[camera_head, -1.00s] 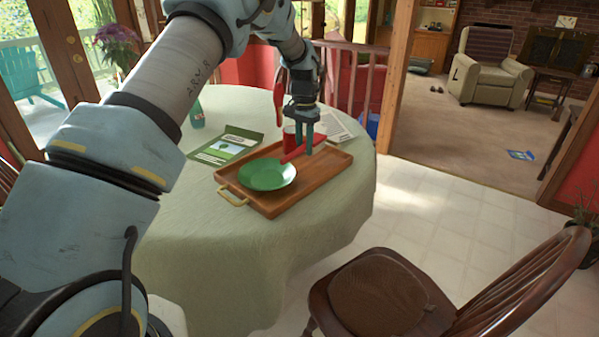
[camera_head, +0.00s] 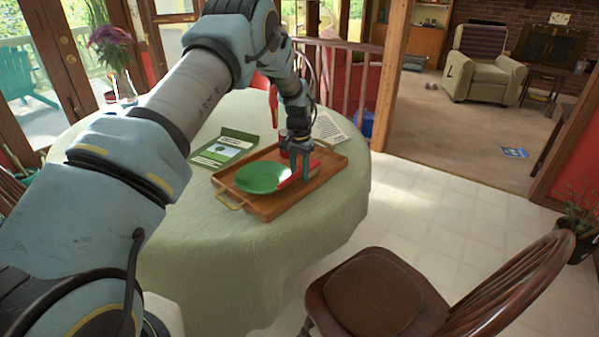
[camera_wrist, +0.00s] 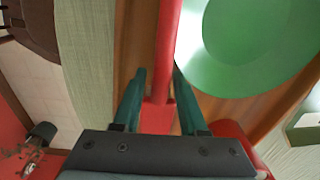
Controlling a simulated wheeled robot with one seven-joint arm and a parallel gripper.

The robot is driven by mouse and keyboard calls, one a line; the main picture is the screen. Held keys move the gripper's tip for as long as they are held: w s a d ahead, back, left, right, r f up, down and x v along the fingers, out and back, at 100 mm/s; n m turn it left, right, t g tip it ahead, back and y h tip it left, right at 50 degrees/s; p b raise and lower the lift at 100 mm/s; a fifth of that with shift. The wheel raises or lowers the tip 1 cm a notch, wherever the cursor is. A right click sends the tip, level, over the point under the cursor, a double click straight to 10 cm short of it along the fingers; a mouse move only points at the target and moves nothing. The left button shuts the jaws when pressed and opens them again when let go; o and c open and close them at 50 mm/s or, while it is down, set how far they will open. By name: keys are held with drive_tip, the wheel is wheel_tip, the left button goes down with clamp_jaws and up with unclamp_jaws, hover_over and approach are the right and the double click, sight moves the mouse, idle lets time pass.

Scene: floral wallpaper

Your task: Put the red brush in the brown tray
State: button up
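The red brush (camera_head: 298,178) is low over the right part of the brown tray (camera_head: 268,208), beside the green plate (camera_head: 262,177). I cannot tell whether it touches the tray floor. My gripper (camera_head: 299,180) points down, with its two teal fingers closely either side of the brush. In the wrist view, the brush (camera_wrist: 166,45) runs between the fingertips of my gripper (camera_wrist: 160,75), and the green plate (camera_wrist: 250,40) is close on the right. The tray's wooden floor (camera_wrist: 138,35) shows beneath.
A red mug-like object (camera_head: 285,148) stands at the tray's far side, partly hidden by my gripper. A green booklet (camera_head: 224,148) and a paper sheet (camera_head: 328,129) lie on the round table. A wooden chair (camera_head: 375,290) stands in front.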

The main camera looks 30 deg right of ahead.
sight(300, 170)
drive_tip(key=shift+o, duration=0.9)
drive_tip(key=shift+r, duration=0.2)
wheel_tip(300, 170, up, 12)
drive_tip(key=b, duration=0.3)
drive_tip(key=w+a+r+n, duration=0.1)
drive_tip(key=a+r+n, duration=0.2)
drive_tip(key=a, duration=0.9)
drive_tip(key=s+a+r+n+t, duration=0.1)
drive_tip(key=s+a+n, duration=0.3)
drive_tip(key=a, duration=0.7)
drive_tip(key=s+a+r+n, duration=0.1)
drive_tip(key=s+a, duration=0.5)
drive_tip(key=a, duration=0.5)
drive_tip(key=s+a+n, duration=0.3)
drive_tip(key=s+a, duration=0.5)
drive_tip(key=s, duration=0.1)
drive_tip(key=shift+s+f+t, duration=0.3)
drive_tip(key=shift+f, duration=0.15)
